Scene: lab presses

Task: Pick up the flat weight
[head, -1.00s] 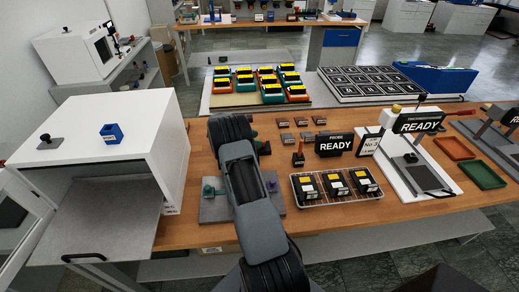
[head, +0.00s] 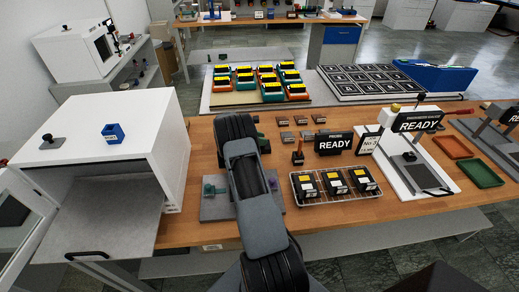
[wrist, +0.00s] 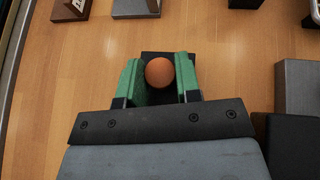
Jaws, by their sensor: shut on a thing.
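In the wrist view, the flat weight (wrist: 159,73) shows as a round orange-brown knob above a dark square plate. The green fingers of my gripper (wrist: 160,82) are shut on the knob, one on each side. The near part of the plate is hidden by the knob and the gripper. In the head view my own arm covers the weight, and only a bit of green finger (head: 262,143) shows beside it. I cannot tell whether the plate touches the bench.
A READY press (head: 400,170) is farther right.

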